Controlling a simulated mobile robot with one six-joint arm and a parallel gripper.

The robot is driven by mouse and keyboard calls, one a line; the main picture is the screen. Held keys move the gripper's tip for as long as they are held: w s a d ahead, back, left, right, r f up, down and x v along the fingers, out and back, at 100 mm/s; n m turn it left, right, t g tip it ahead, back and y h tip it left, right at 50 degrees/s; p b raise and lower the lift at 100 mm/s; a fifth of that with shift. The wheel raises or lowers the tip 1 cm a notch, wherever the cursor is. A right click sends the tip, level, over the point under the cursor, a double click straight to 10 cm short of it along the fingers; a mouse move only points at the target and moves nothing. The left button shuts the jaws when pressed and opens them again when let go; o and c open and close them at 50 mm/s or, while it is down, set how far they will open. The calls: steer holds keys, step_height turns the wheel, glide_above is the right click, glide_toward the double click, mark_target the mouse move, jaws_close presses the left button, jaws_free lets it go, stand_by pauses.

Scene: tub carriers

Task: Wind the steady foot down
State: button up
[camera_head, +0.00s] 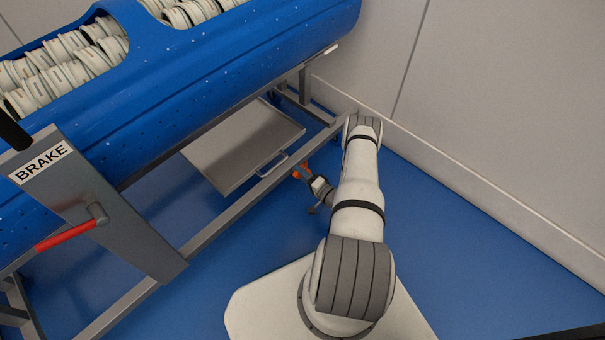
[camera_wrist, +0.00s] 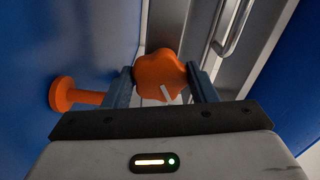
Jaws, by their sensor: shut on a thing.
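In the wrist view an orange lobed knob (camera_wrist: 160,74) with a pale mark sits between the two fingers of my gripper (camera_wrist: 162,82), which is shut on it. An orange disc-shaped foot (camera_wrist: 60,94) on a short stem shows to the left, its stem running behind the left finger. I cannot tell whether the disc touches the blue floor. In the head view my gripper (camera_head: 311,180) is low beside the carrier's frame, and a small orange part (camera_head: 300,171) shows at its fingertips. The foot cannot be told apart there.
A blue perforated tub (camera_head: 200,75) holding white ring-like parts lies on a grey frame (camera_head: 215,226). A metal tray (camera_head: 222,165) with a handle hangs below. A BRAKE panel (camera_head: 100,215) with a red lever (camera_head: 66,236) stands left. A wall (camera_head: 500,120) bounds the right; blue floor (camera_head: 470,255) is clear.

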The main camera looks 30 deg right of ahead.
steer(key=shift+w+d, duration=0.1)
steer(key=o, duration=1)
